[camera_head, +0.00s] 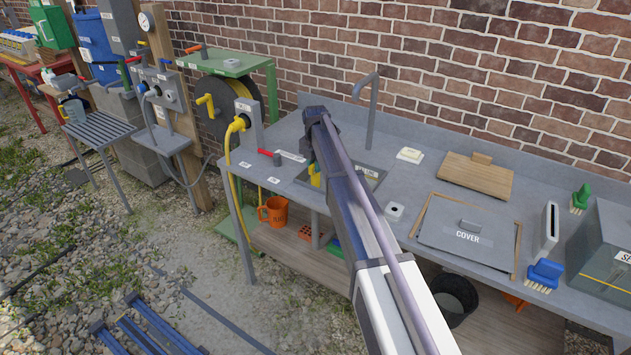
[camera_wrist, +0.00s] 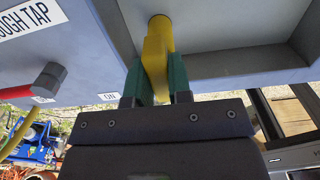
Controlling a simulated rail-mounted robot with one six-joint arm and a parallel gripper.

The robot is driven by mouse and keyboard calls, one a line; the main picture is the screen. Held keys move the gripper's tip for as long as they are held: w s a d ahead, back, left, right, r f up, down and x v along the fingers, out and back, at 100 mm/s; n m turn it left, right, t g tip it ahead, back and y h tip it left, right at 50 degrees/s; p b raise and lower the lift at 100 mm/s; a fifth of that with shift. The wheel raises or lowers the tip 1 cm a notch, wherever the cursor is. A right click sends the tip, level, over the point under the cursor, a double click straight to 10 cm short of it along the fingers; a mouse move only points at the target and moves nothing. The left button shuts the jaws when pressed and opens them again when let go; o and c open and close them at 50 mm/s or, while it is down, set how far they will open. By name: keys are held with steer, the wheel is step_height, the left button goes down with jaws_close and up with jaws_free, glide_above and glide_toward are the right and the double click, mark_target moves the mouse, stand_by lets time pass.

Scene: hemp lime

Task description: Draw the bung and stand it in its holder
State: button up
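In the wrist view, a yellow bung (camera_wrist: 157,45) with a flat grip stands between the green fingertips of my gripper (camera_wrist: 157,80). The fingers lie against both sides of its grip with no clear gap. Its far end reaches toward the grey trough wall (camera_wrist: 230,65); whether it is seated in a hole I cannot tell. In the head view, my arm hides most of the trough (camera_head: 370,172), and a bit of yellow (camera_head: 314,175) shows beside the gripper. A small white block with a dark hole (camera_head: 394,212), possibly the holder, sits on the bench right of my arm.
A red-handled tap lever (camera_head: 270,156) is left of the trough, and a grey spout (camera_head: 368,95) rises behind it. A wooden board (camera_head: 476,175), a grey cover (camera_head: 465,238), brushes (camera_head: 544,274) and a grey box (camera_head: 606,250) occupy the right bench.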

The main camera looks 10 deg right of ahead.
jaws_close()
steer(key=shift+r+p, duration=0.65)
steer(key=shift+r+p, duration=1.9)
